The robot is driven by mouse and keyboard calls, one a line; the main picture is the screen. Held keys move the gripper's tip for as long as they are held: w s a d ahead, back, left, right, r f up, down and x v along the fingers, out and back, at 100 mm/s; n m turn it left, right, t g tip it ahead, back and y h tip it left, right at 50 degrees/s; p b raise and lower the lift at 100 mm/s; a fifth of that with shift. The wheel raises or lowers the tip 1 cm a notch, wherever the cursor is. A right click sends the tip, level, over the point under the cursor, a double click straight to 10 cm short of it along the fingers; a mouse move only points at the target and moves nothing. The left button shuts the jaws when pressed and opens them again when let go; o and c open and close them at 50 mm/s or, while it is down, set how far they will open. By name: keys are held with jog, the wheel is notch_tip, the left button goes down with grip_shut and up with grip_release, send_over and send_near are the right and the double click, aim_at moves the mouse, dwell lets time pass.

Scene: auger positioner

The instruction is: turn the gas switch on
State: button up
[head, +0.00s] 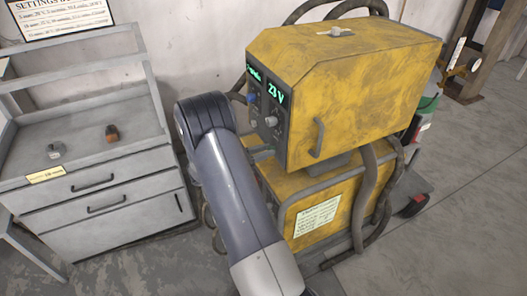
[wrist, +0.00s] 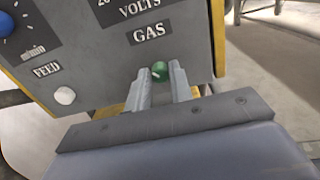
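The gas switch (wrist: 160,71) is a small round green knob with a pale mark. It sits under the GAS label (wrist: 149,33) on the machine's grey front panel (wrist: 110,60) in the wrist view. My gripper (wrist: 160,82) points at it, with the two grey fingers apart and the knob showing between their tips. The fingers look open, with a small gap beside the knob; whether a finger touches it I cannot tell. In the head view my arm hides the switch and the gripper in front of the yellow welding machine (head: 345,85).
A blue knob (wrist: 6,24) and a white FEED button (wrist: 65,95) are on the same panel at the left. The head view shows a lit "23 V" display (head: 275,92). A grey drawer cabinet (head: 100,180) stands left; hoses hang at the machine's right.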

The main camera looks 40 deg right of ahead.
grip_shut()
jog(key=shift+f+b, duration=0.1)
jog(key=shift+b, duration=0.35)
jog(key=m+b, duration=0.9)
jog(key=b, duration=0.3)
jog(key=m+b, duration=0.8)
jog(key=b, duration=0.4)
jog(key=shift+s+f+m, duration=0.15)
jog(key=shift+m, duration=0.25)
jog(key=shift+o, duration=2.4)
grip_release()
